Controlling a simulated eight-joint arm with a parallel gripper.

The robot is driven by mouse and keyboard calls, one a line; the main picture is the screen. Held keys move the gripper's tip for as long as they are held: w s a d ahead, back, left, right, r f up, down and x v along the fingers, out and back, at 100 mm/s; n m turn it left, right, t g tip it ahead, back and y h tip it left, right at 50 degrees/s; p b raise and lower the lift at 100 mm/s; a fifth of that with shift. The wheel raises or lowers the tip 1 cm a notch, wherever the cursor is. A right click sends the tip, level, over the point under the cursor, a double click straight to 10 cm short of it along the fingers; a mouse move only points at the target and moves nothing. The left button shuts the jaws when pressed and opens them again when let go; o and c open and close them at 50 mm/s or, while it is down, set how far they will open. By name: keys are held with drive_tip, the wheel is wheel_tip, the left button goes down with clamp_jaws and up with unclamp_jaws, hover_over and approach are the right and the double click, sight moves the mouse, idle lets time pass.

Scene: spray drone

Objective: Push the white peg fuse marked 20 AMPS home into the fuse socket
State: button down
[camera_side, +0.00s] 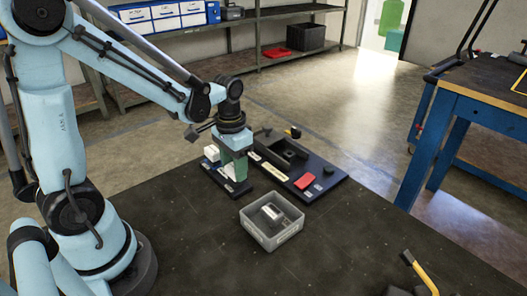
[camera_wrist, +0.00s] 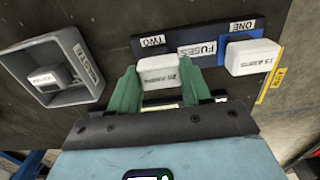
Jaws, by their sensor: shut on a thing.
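The white peg fuse marked 20 AMPS (camera_wrist: 158,72) sits between the green fingers of my gripper (camera_wrist: 160,66) in the wrist view, at the TWO place of the dark fuse rack (camera_wrist: 180,50). My gripper is shut on it. In the side view my gripper (camera_side: 235,170) is low over the rack (camera_side: 238,189), and the fingers mostly hide the fuse. I cannot tell whether the fuse is still seated in the rack. The black fuse socket seems to be the raised block (camera_side: 290,150) on the dark board just right of the rack in the side view; its opening is unclear.
A second white fuse, marked 15 AMPS (camera_wrist: 252,57), stands at the ONE place, close beside my gripper. A grey bin (camera_side: 284,236) with a fuse-like part inside stands in front. The table's front is mostly clear.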

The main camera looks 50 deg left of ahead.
drive_tip(key=shift+r, duration=2.85)
drive_tip(key=shift+w, duration=0.1)
drive_tip(key=w+d+r, duration=0.1)
drive_tip(key=w+r, duration=0.2)
drive_tip(key=w, duration=1.3)
drive_tip(key=shift+w+d, duration=0.4)
drive_tip(key=shift+f, duration=2.8)
drive_tip(key=shift+f, duration=1.65)
